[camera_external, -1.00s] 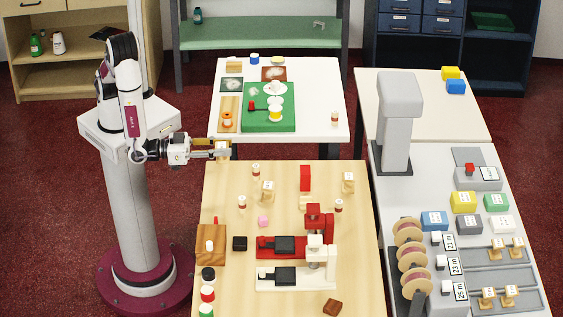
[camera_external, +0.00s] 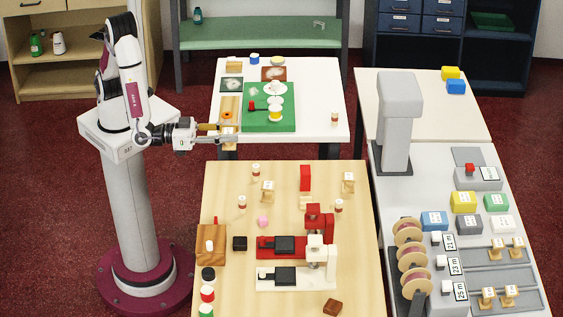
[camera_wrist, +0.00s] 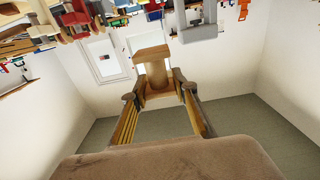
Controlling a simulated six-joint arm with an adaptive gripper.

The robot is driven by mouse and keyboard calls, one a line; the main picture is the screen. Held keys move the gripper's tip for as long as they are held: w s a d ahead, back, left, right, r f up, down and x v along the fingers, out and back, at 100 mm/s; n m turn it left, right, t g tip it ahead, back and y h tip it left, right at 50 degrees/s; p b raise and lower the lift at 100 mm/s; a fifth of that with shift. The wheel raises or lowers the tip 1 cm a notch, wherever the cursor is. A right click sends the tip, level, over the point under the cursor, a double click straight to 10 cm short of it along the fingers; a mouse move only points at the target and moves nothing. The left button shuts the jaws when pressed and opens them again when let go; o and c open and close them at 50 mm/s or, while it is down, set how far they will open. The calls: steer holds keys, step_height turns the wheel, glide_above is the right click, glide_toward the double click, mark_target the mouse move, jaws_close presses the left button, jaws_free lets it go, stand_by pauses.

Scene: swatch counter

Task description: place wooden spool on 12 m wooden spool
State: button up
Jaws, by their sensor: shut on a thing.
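My gripper (camera_external: 230,132) is level, reaching right from my arm in the external view, near the front left edge of the white table. It is shut on a pale wooden spool (camera_wrist: 153,56), which shows between both fingers in the wrist view with wider ends and a narrower middle. Small wooden spools with white labels stand on the light wooden table, one at left (camera_external: 268,190) and one at right (camera_external: 348,182). More stand on the grey counter, such as one at the rails (camera_external: 497,248). Their labels are too small to read, so I cannot tell which is 12 m.
The white table (camera_external: 318,120) bears a green mat (camera_external: 285,124) and a wooden tray (camera_external: 237,106) behind my gripper. The wooden table (camera_external: 225,290) holds a red and a white device in its middle. Large reels (camera_external: 408,255) line the counter's left edge.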

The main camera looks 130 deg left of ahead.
steer(key=w+a+m+t+h, duration=0.2)
steer(key=w+a, duration=0.4)
steer(key=w, duration=0.4)
steer(key=w+a+m+t+h, duration=0.1)
steer(key=w+a+h, duration=0.1)
steer(key=w+a, duration=0.6)
steer(key=w+a+m+h, duration=0.1)
steer(key=w+a, duration=0.2)
steer(key=a, duration=0.5)
steer(key=w+a+h, duration=0.1)
steer(key=w+a, duration=0.2)
steer(key=a, duration=0.5)
steer(key=shift+m+t, duration=0.3)
steer(key=shift+t, duration=0.1)
steer(key=shift+d+f, duration=0.2)
steer(key=shift+f, duration=1)
steer(key=shift+d+f, duration=0.2)
steer(key=shift+f, duration=0.95)
steer(key=shift+f, duration=0.1)
steer(key=shift+f, duration=3)
steer(key=shift+f, duration=0.1)
